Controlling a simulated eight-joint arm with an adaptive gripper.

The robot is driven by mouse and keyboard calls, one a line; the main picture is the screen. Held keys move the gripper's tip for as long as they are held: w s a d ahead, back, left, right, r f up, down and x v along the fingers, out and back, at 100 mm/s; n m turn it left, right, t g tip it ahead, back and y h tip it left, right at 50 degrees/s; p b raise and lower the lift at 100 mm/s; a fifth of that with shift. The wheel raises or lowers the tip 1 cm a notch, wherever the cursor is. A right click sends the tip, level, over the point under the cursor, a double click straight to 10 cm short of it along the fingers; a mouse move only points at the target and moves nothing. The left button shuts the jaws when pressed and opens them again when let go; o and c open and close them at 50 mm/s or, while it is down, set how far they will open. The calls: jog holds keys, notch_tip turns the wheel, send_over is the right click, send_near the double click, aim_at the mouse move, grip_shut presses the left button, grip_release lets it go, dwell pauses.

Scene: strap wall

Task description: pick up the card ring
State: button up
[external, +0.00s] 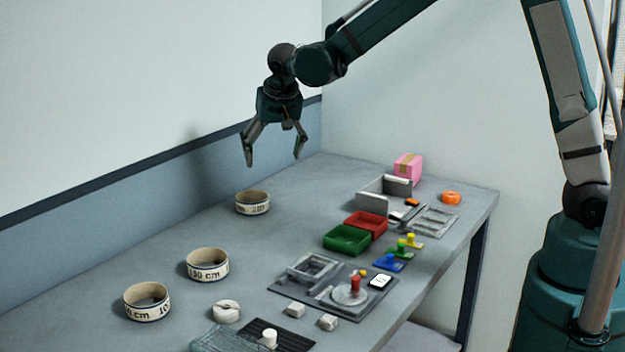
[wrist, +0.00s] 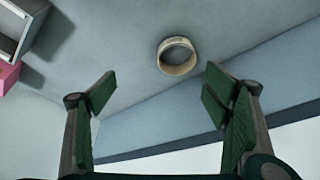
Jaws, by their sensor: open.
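Three cream rings with dark rims and printed markings stand on the table, and I cannot tell which one the task means by the card ring. The far ring (external: 252,209) stands below my gripper (external: 274,158), and it also shows in the wrist view (wrist: 180,69), just beyond the fingers.
A green tray (external: 346,240) and a red tray (external: 367,224) sit mid-table. A grey open box (external: 372,206), a pink box (external: 408,168) and an orange ring (external: 451,198) are at the back right. The wall (external: 170,185) runs along the left edge. The table around the far ring is clear.

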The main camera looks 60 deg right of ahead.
jog(key=m, duration=0.2)
send_near(252, 198)
jog(key=s+a, duration=0.2)
jog(key=a, duration=0.2)
jog(key=shift+d+r+g+p, duration=0.1)
jog(key=shift+d+g+p, duration=0.1)
jog(key=shift+g+p, duration=0.2)
jog(key=shift+x, duration=1.25)
jog(key=shift+d, duration=0.1)
jog(key=shift+b+x, duration=0.3)
jog(key=shift+x, duration=2.3)
jog(key=c, duration=0.8)
